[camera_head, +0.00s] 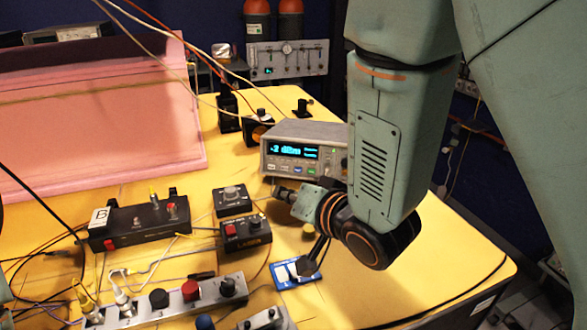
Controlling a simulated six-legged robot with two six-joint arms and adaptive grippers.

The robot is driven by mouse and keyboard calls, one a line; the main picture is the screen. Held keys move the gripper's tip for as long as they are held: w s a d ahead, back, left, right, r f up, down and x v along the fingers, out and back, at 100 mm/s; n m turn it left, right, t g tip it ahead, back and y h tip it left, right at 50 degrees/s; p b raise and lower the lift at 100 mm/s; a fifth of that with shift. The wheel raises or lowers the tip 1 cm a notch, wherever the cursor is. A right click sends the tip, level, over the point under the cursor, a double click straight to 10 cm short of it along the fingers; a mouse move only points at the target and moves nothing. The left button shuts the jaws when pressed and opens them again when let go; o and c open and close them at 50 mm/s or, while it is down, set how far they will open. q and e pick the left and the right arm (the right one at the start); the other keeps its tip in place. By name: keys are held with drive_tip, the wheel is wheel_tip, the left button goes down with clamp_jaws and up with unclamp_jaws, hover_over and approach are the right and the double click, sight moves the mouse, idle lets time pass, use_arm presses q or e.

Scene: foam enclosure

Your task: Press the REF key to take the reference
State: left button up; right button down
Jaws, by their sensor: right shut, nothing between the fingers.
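The grey meter (305,143) stands right of the table's middle, with a lit display reading about -.2 dBm. My right gripper (280,192) is shut and empty. My right forearm and wrist hide the meter's right end. My left gripper is not in view.
Black boxes with knobs (233,199) (246,232) and a long box marked B (145,222) stand left of the gripper. A blue pad (294,275) lies below it. A grey socket strip (165,306) and loose cables fill the front left. A pink foam panel (90,110) stands behind.

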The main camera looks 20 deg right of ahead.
sight(298, 170)
drive_tip(key=shift+d, duration=0.35)
drive_tip(key=shift+w+d+f, duration=0.15)
drive_tip(key=shift+w+d, duration=0.1)
drive_tip(key=shift+w, duration=0.05)
drive_tip(key=w+d, duration=0.1)
drive_tip(key=w, duration=0.1)
drive_tip(key=w+d+f+b, duration=0.1)
drive_tip(key=w+d+b, duration=0.1)
drive_tip(key=w, duration=0.1)
drive_tip(key=shift+w+d+f, duration=0.1)
drive_tip(key=shift+w+f, duration=0.05)
drive_tip(key=shift+w, duration=0.2)
drive_tip(key=shift+w+d+f, duration=0.1)
drive_tip(key=shift+w+d, duration=0.05)
drive_tip(key=shift+w, duration=0.45)
drive_tip(key=shift+d, duration=0.1)
drive_tip(key=shift+w, duration=0.1)
